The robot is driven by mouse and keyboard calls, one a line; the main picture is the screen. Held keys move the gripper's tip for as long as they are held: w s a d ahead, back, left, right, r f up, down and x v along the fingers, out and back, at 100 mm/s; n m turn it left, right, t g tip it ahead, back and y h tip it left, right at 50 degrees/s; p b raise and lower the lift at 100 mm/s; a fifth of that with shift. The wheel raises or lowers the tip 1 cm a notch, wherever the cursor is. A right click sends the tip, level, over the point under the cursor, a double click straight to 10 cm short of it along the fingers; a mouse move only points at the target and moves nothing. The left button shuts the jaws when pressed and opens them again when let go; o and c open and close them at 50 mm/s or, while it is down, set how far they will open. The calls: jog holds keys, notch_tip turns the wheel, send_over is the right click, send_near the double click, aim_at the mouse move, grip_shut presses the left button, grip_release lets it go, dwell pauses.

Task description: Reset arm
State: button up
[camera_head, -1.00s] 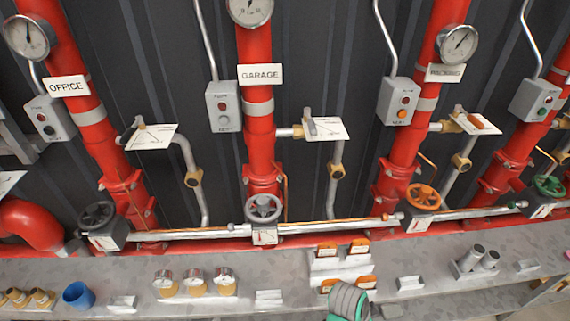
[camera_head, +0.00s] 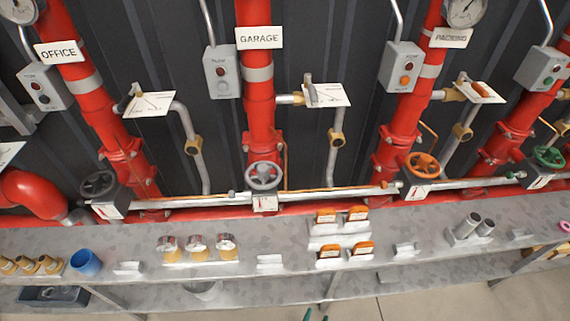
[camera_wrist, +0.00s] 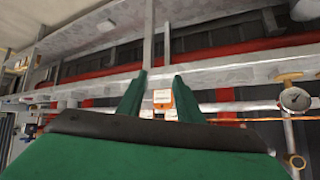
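My gripper (camera_wrist: 160,77) shows in the wrist view as two green fingers standing apart, with nothing held between them. An orange and white item (camera_wrist: 162,99) is seen through the gap, farther off and not touched. In the head view only small green tips of my gripper (camera_head: 316,314) show at the bottom edge, below the shelf front. The rest of my arm is out of that view.
A grey shelf (camera_head: 215,291) runs across, carrying gauges (camera_head: 197,243), orange-topped parts (camera_head: 331,251), a blue cup (camera_head: 86,262) and grey cylinders (camera_head: 474,226). Red pipes with valve wheels (camera_head: 263,176) stand behind. Bare floor (camera_head: 440,306) shows at lower right.

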jog(key=s+a+r+n+t+y, duration=0.1)
jog(key=s+a+r+n+t, duration=0.1)
jog(key=s+r, duration=0.4)
jog(key=s+a+r+n+t+y, duration=0.2)
jog(key=s+a+r+n+t, duration=0.1)
jog(key=s+a+r, duration=0.4)
notch_tip(320, 180, up, 3)
jog(key=shift+r+t, duration=0.1)
jog(key=shift+t, duration=0.4)
